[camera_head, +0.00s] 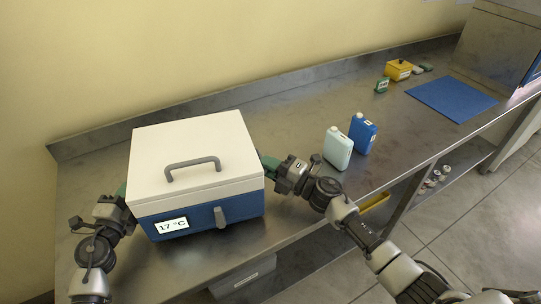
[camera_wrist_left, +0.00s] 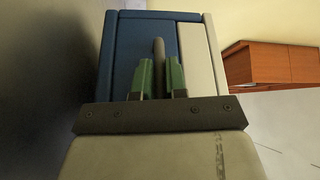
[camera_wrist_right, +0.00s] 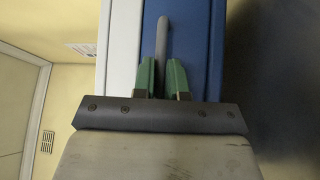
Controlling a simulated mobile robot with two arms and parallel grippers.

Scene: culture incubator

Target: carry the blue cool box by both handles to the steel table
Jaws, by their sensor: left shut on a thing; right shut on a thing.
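The blue cool box (camera_head: 240,204) has a white lid with a grey top handle, a front latch and a display reading 17 °C. It is upright over the left part of the steel table (camera_head: 290,126); I cannot tell whether its base touches the top. My left gripper (camera_wrist_left: 158,80) is shut on the grey side handle (camera_wrist_left: 159,52) at the box's left side. My right gripper (camera_wrist_right: 163,78) is shut on the other side handle (camera_wrist_right: 163,40) at the right side. In the head view the box hides the left fingertips in part.
A pale bottle (camera_head: 338,149) and a blue bottle (camera_head: 362,134) stand right of the box. A raised steel edge runs along the wall. The table between bottles and mat is clear.

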